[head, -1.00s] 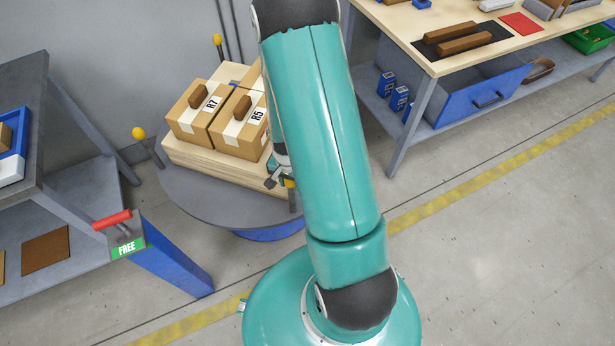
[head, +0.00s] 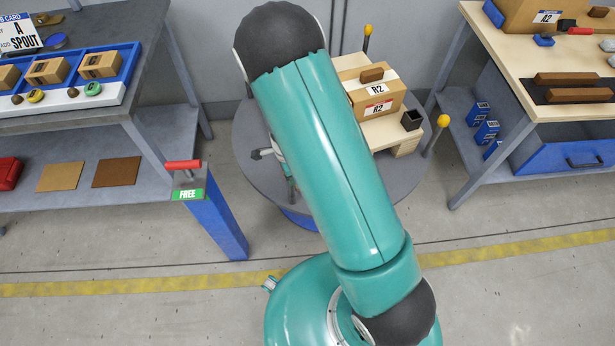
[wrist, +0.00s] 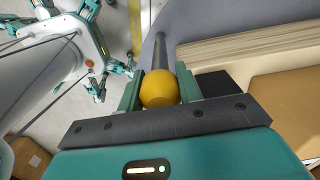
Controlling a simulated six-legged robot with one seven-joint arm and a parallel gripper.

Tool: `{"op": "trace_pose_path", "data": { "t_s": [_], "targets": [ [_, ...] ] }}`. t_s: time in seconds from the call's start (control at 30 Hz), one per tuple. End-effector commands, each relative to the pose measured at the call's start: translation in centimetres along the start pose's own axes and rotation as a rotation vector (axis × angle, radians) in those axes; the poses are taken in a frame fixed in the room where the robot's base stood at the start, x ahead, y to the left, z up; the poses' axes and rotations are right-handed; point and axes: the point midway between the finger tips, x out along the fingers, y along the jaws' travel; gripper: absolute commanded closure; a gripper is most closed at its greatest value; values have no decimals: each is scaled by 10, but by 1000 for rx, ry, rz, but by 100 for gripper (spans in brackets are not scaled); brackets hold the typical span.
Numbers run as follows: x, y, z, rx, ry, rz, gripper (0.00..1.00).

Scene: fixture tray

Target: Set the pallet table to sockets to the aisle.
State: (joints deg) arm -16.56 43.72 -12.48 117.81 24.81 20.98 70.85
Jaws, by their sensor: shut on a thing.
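The pallet table (head: 247,125) is a round grey turntable behind my arm in the head view. It bears a wooden pallet (head: 408,143) with a carton (head: 378,103) marked R2, and a black square socket (head: 411,120) on the pallet's right part. Yellow-knobbed posts stand at its rim, one at the back (head: 368,30) and one at the right (head: 443,121). In the wrist view my gripper (wrist: 158,90) is shut on another yellow knob (wrist: 158,88) atop a grey post. My arm hides much of the table, pallet and gripper in the head view.
A blue post (head: 212,215) with a red handle (head: 183,164) and a green FREE sign (head: 188,194) stands left of the table. Workbenches flank it, left (head: 130,113) and right (head: 500,60).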

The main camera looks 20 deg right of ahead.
Motion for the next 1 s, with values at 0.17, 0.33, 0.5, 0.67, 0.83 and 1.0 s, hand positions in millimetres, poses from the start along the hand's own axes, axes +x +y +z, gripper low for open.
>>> {"op": "trace_pose_path", "data": {
  "t_s": [0.17,0.33,0.5,0.67,0.83,1.0],
  "targets": [
    [0,-28,25,82,2,-4,100],
    [0,-52,42,160,2,-3,100],
    [0,-71,54,223,2,-4,100],
    [0,-84,62,261,2,-3,100],
    [0,-91,65,286,3,-3,100],
    [-1,-95,67,295,1,-6,100]
  ]
}}
